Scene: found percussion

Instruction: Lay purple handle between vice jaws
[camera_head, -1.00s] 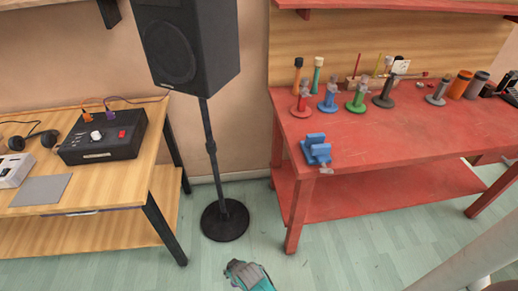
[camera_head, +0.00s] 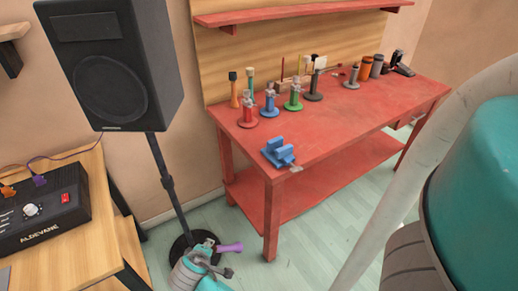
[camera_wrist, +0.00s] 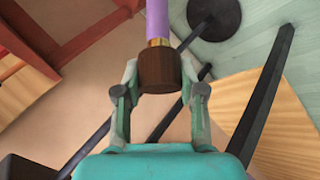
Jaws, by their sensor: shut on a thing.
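My gripper (camera_head: 208,252) is low in front of the red bench, near the foot of the speaker stand. In the wrist view its two fingers (camera_wrist: 160,82) are shut on the brown cylindrical end (camera_wrist: 158,70) of the purple-handled tool. The purple handle (camera_wrist: 158,20) runs up and away from a brass ring, and its far end is cut off by the picture edge. In the head view the purple handle (camera_head: 230,247) sticks out to the right of my gripper. The blue vice (camera_head: 279,152) stands on the bench's near left corner, apart from and above my gripper; its gap looks empty.
The red bench (camera_head: 340,128) carries several stands with coloured bases, such as a red one (camera_head: 248,122), behind the vice. A black speaker (camera_head: 112,70) on a stand (camera_head: 163,185) and a wooden table (camera_head: 100,215) are at left. Green floor lies in front of the bench.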

